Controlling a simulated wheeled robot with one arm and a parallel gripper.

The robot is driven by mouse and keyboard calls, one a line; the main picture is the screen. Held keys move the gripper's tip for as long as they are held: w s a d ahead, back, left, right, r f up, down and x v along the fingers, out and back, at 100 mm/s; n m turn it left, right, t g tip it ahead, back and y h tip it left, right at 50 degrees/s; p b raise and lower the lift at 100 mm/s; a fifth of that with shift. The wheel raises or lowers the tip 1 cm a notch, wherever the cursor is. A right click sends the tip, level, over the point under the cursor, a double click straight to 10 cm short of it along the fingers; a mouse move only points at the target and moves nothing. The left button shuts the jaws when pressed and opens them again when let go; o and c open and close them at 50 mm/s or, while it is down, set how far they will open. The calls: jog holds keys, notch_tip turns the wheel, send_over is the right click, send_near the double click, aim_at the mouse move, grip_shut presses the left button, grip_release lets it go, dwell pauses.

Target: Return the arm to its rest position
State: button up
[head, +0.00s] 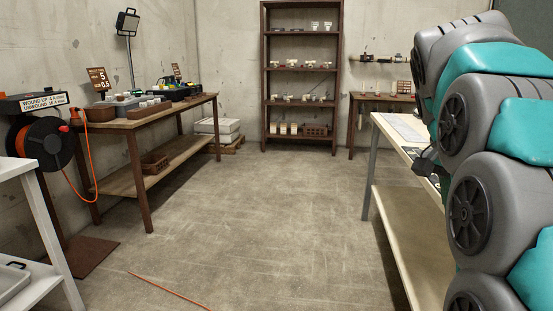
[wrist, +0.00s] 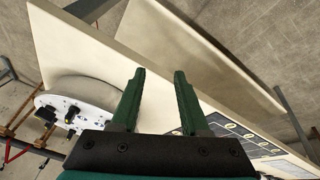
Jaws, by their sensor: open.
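My gripper (wrist: 158,82) shows in the wrist view with its two dark green fingers apart and nothing between them. Beyond the fingers is the pale bench top (wrist: 130,62), seen tilted, with a lower shelf and the floor past its edge. In the head view my grey and teal arm fills the right side, folded and raised beside a light bench (head: 388,128). The gripper's fingers cannot be made out there; a dark part of the arm's end shows over the bench.
A wooden table (head: 150,115) with boxes and small parts stands at the left, near a cable reel (head: 45,142) with an orange cable. A tall shelf (head: 302,90) stands at the back. An orange cable (head: 165,289) lies on the floor. The middle floor is mostly clear.

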jog(key=s+a+f+n+g+y, duration=0.1)
jog(key=s+a+f+n+y, duration=0.2)
jog(key=s+a+f+n, duration=1.1)
jog(key=s+a+f, duration=0.7)
jog(key=s+f, duration=0.2)
jog(key=f, duration=0.1)
jog(key=shift+s+a+n+y, duration=0.2)
jog(key=shift+a+n+y, duration=0.1)
jog(key=shift+n+y, duration=0.1)
